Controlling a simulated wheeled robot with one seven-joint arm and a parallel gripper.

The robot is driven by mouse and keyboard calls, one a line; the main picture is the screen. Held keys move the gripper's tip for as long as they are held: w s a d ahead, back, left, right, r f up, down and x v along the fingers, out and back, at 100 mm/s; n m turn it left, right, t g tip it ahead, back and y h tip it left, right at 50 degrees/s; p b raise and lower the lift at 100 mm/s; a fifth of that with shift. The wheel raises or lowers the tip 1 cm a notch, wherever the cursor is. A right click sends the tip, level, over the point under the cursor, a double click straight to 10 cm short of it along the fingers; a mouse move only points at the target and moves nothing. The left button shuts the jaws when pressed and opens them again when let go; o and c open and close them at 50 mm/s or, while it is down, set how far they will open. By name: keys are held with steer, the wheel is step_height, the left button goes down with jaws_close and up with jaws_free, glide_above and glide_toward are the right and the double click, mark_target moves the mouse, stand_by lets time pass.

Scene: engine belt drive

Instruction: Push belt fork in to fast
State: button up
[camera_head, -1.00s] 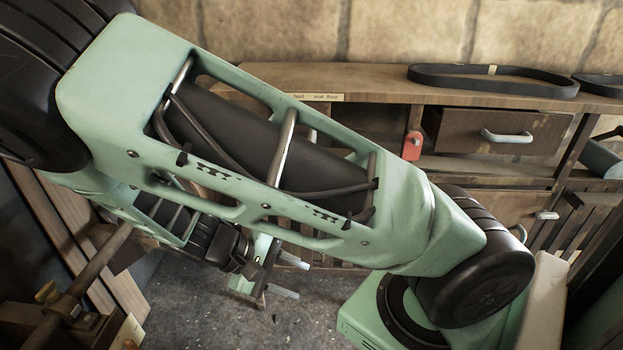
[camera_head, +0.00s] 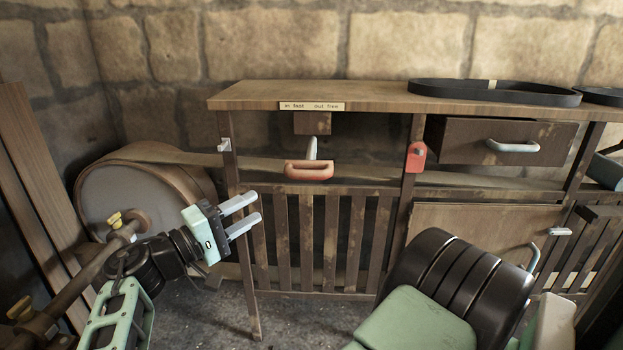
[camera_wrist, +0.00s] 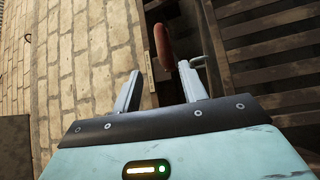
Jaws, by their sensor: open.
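The belt fork's red handle (camera_head: 309,170) hangs in the bay under the bench top, on a pale stem (camera_head: 311,148) below a wooden block. A label (camera_head: 312,106) above it on the bench edge reads roughly "in fast, out free". My gripper (camera_head: 254,207) is open and empty, left of the handle and a little lower, with its fingers pointing right. In the wrist view the red handle (camera_wrist: 162,45) shows beyond the gap between my fingertips (camera_wrist: 160,72), apart from them.
A large drum (camera_head: 125,195) with a flat belt stands at the left. Wooden slats (camera_head: 335,235) and a bench leg (camera_head: 240,255) are near my gripper. A red latch (camera_head: 416,157) and a drawer (camera_head: 500,142) lie to the right. A black belt (camera_head: 495,97) lies on top.

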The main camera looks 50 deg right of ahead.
mark_target(306, 178)
steer(key=d, duration=0.5)
steer(key=s+d+r+p, duration=0.1)
steer(key=d, duration=0.5)
steer(key=s+d+r, duration=0.1)
steer(key=d, duration=0.4)
steer(key=shift+d+r, duration=0.15)
steer(key=shift+d, duration=0.1)
